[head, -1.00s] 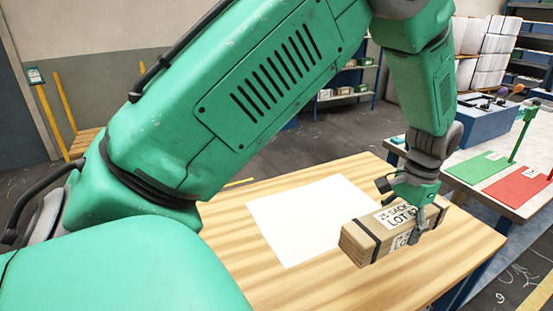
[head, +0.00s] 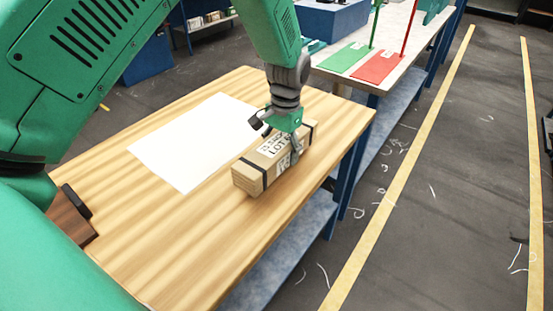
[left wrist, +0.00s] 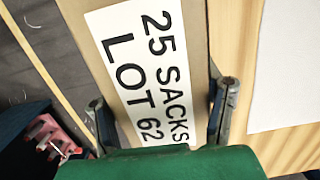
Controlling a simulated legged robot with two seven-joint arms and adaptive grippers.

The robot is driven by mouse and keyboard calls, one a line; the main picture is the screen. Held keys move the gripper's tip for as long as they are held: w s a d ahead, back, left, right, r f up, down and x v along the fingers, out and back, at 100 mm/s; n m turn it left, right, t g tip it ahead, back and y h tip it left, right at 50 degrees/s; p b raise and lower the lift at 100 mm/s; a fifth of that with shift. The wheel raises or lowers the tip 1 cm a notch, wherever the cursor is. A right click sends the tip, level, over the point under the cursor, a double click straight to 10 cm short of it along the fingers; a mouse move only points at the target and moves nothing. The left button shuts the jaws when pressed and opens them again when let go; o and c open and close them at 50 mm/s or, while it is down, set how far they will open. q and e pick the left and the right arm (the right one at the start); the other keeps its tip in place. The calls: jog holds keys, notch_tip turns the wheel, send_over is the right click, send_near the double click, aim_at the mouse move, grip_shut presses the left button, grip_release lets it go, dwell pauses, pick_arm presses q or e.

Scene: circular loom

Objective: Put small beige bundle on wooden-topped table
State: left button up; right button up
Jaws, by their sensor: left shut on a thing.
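The small beige bundle (head: 262,167) is a box-shaped pack with dark straps and a white label reading "25 SACKS LOT 62". It is at the right part of the wooden-topped table (head: 190,235) in the head view. My left gripper (head: 283,150) is shut on the bundle from above, a finger down its near side. The left wrist view shows the bundle's label (left wrist: 140,70) between the two fingers. I cannot tell whether the bundle's underside touches the tabletop. My right gripper is not in view.
A white sheet (head: 190,145) lies on the tabletop left of the bundle. A pale bench with a green mat (head: 343,58) and a red mat (head: 378,66) stands behind. Floor with yellow lines (head: 400,165) lies to the right.

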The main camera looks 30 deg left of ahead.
aim_at(279, 137)
pick_arm(q)
jog(key=shift+f, duration=0.55)
jog(key=f, duration=0.2)
jog(key=shift+s+a+f, duration=0.1)
jog(key=shift+a+f, duration=0.2)
jog(key=shift+a, duration=0.1)
jog(key=shift+a+f, duration=0.2)
jog(key=shift+a, duration=0.15)
jog(key=o, duration=1.7)
jog(key=shift+d, duration=0.15)
jog(key=shift+c, duration=0.2)
jog(key=shift+d+r, duration=0.15)
jog(key=shift+d, duration=0.3)
jog(key=r, duration=0.4)
jog(key=w+r, duration=0.1)
jog(key=r, duration=0.7)
jog(key=shift+w, duration=0.2)
jog(key=shift+f, duration=0.1)
jog(key=shift+a, duration=0.3)
